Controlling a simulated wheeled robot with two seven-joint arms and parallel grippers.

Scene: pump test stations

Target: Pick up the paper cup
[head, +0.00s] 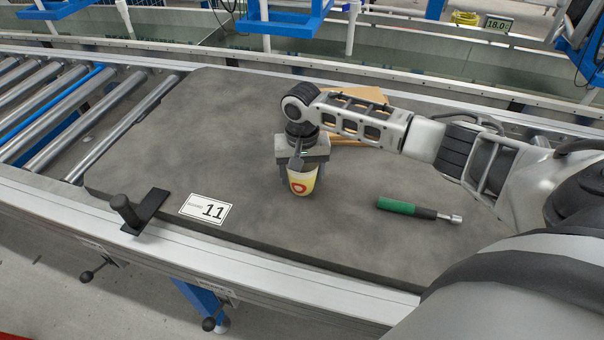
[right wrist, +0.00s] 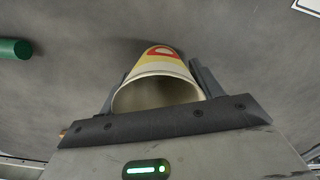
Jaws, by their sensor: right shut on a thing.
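The paper cup (head: 302,182) is white and yellow with a red ring mark, on the dark grey slab in the head view. My right gripper (head: 301,172) is above it, pointing down, with its fingers closed on the cup's sides. In the right wrist view, the cup (right wrist: 158,82) sits between the two fingers of the right gripper (right wrist: 158,90), its open mouth toward the camera. Whether the cup's base touches the slab is hard to tell. My left gripper is not in view.
A green-handled tool (head: 410,208) lies right of the cup. A cardboard piece (head: 360,95) lies behind my right arm. A label reading 11 (head: 207,209) and a black clamp (head: 137,209) are at the front left. Metal rollers (head: 70,110) are at the left.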

